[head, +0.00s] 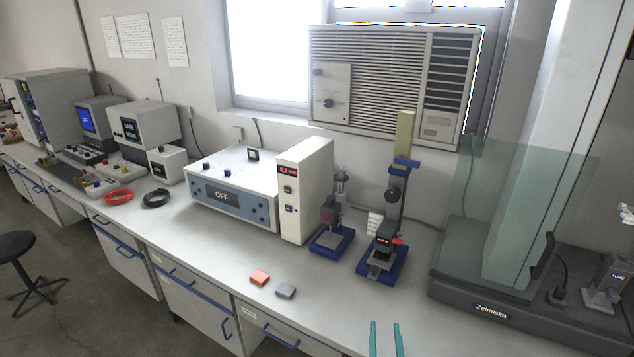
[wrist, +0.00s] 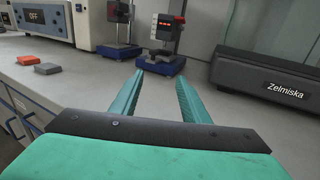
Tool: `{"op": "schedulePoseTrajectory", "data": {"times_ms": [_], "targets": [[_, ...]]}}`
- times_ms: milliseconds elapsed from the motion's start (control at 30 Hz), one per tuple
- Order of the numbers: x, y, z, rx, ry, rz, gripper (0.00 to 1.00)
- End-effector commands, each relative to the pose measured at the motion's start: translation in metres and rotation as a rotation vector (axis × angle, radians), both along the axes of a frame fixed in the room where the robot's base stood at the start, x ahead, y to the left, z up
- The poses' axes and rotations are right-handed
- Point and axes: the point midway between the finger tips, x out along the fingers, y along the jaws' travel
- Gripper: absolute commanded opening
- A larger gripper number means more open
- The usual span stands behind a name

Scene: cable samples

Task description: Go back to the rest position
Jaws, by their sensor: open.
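My gripper (head: 385,339) shows as two teal fingers at the bottom edge of the head view, right of centre. In the wrist view my gripper (wrist: 156,85) has its fingers apart, with nothing between them but the bare grey bench top (wrist: 180,94). It is above the front part of the bench, in front of the blue-based press (head: 383,262) and apart from it. The rest of my arm is out of the head view.
A red block (head: 260,278) and a grey block (head: 285,291) lie near the bench's front edge. A smaller blue-based device (head: 332,238) stands left of the press. A glass-shielded unit marked Zelmiska (head: 490,309) stands at right. The bench between is clear.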

Motion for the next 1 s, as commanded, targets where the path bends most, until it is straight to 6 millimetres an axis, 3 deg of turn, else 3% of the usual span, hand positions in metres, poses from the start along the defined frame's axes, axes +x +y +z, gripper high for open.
{"op": "schedulePoseTrajectory", "data": {"times_ms": [367,567,667,800,1000], "targets": [[-0.040,0.033,-0.031,-0.239,0.073,0.003,0.42],[-0.074,0.053,-0.051,-0.435,0.130,0.008,0.42],[-0.101,0.063,-0.063,-0.578,0.169,0.010,0.42],[-0.151,0.082,-0.078,-0.849,0.238,0.027,0.42],[-0.223,0.112,-0.085,-1.270,0.320,0.080,0.42]]}}
